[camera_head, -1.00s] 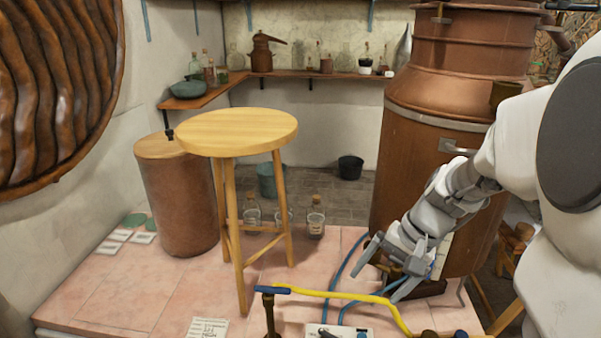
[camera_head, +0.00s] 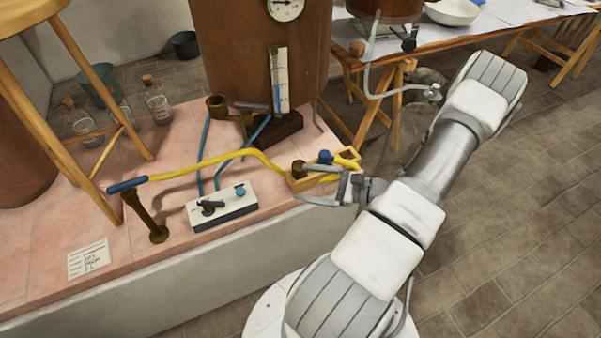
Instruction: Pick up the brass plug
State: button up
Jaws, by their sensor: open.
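A small wooden tray (camera_head: 347,155) lies at the right edge of the pink tiled platform. A dark brass piece (camera_head: 297,168), which may be the brass plug, stands at the tray's left end. A small blue-topped part (camera_head: 325,157) is beside it. My gripper (camera_head: 301,183) is open at the tray, one finger on its far side and one on its near side. The fingers appear to straddle the tray's left end. I cannot tell whether they touch anything, and they partly hide the tray's contents.
A white control box (camera_head: 221,207) sits left of my gripper. A copper still (camera_head: 240,50), a stool (camera_head: 82,60) and glass bottles (camera_head: 157,105) stand behind. Brick floor (camera_head: 500,220) lies open at right.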

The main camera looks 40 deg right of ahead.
aim_at(303, 174)
jog(key=s+d+f+m+t+h+b, duration=0.1)
jog(key=s+d+f+m+t+h, duration=0.35)
jog(key=f+m+h, duration=0.3)
jog(key=shift+m, duration=0.45)
jog(key=w+b, duration=0.1)
jog(key=w, duration=0.5)
jog(key=w+b, duration=0.1)
jog(key=w, duration=0.5)
jog(key=shift+d+f, duration=0.2)
jog(key=shift+w+d+r+b, duration=0.1)
jog(key=shift+w+b, duration=0.3)
jog(key=shift+w, duration=1.15)
jog(key=shift+w+r+b, duration=0.1)
jog(key=shift+w+b, duration=0.25)
jog(key=shift+w, duration=1.2)
grip_shut()
jog(key=shift+r, duration=0.1)
